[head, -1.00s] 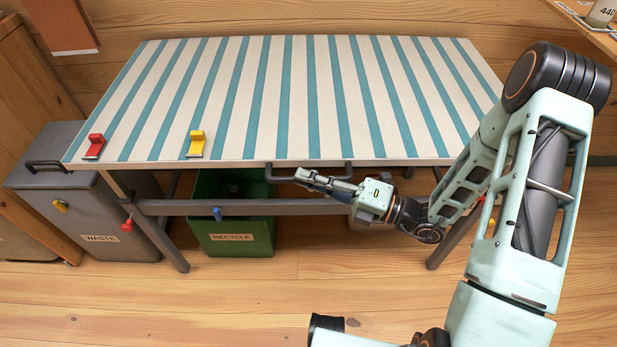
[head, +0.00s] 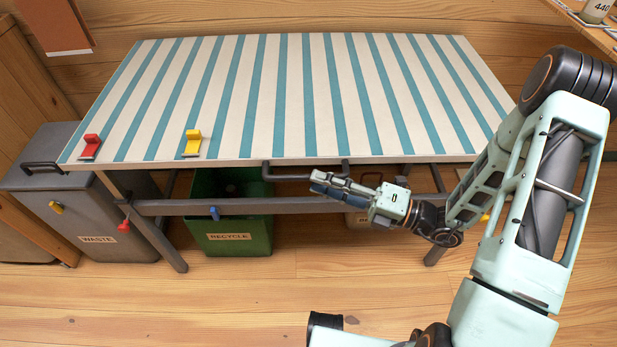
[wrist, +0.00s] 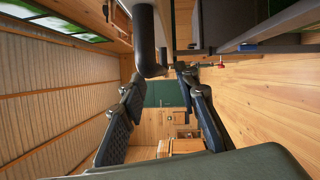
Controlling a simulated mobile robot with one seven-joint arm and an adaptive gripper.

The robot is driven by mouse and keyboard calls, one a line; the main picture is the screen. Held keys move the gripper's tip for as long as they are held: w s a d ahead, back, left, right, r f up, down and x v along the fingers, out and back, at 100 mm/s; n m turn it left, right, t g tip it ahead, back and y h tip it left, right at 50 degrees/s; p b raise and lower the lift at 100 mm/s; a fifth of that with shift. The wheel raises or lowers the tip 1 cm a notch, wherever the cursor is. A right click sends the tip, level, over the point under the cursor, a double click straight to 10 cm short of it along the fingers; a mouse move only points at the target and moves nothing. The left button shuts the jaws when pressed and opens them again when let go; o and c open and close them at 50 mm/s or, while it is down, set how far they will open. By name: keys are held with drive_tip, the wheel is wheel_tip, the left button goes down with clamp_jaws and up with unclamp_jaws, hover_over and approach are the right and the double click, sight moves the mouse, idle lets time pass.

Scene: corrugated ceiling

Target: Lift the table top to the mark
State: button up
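The table top (head: 300,95) has blue and cream stripes and lies flat on a grey frame in the head view. A dark bar handle (head: 281,177) hangs from its front edge. My gripper (head: 318,184) is at the right part of this handle, just under the front edge. In the wrist view, the two fingers of my gripper (wrist: 160,92) stand apart. The dark handle bar (wrist: 145,40) comes down from the top and bends near the fingertips. I cannot tell whether the fingers touch it. I cannot make out a mark for the height.
A red clamp (head: 90,147) and a yellow clamp (head: 193,144) sit on the table top. A green recycle bin (head: 240,237) stands underneath; a grey waste bin (head: 90,215) stands at left. Small red (head: 124,227) and blue (head: 214,213) knobs are on the frame. The front floor is clear.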

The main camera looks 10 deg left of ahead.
drive_tip(key=s+d, duration=0.1)
drive_tip(key=d, duration=0.6)
drive_tip(key=shift+d+f, duration=0.3)
drive_tip(key=shift+s, duration=0.1)
